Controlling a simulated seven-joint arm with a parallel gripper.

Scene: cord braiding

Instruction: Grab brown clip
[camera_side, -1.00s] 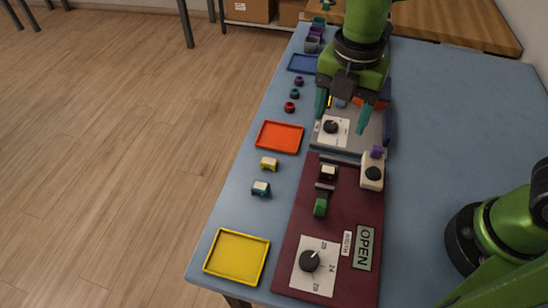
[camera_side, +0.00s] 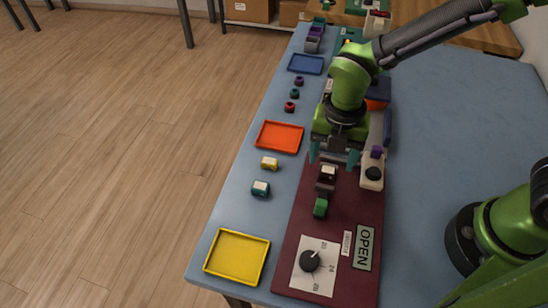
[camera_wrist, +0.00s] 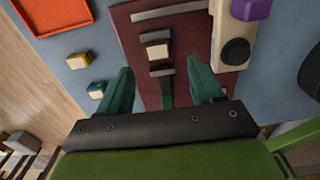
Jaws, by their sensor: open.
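The brown clip (camera_side: 326,176), small with a cream top, sits on the maroon board (camera_side: 345,212) at its far part. In the wrist view the brown clip (camera_wrist: 157,52) shows ahead of the fingers, between their lines. My gripper (camera_side: 333,157) is open and empty, just beyond and above the clip in the side view. In the wrist view the two teal fingers of my gripper (camera_wrist: 160,72) stand wide apart, and neither touches the clip. A green piece (camera_side: 320,208) lies in line with the clip on its near side.
A cream block with a dark knob (camera_side: 372,172) and purple top stands close right of the clip. Yellow (camera_side: 269,163) and teal (camera_side: 260,188) clips lie left on the blue table. Red (camera_side: 279,137) and yellow (camera_side: 237,257) trays lie left. A dial (camera_side: 309,260) is on the board's near end.

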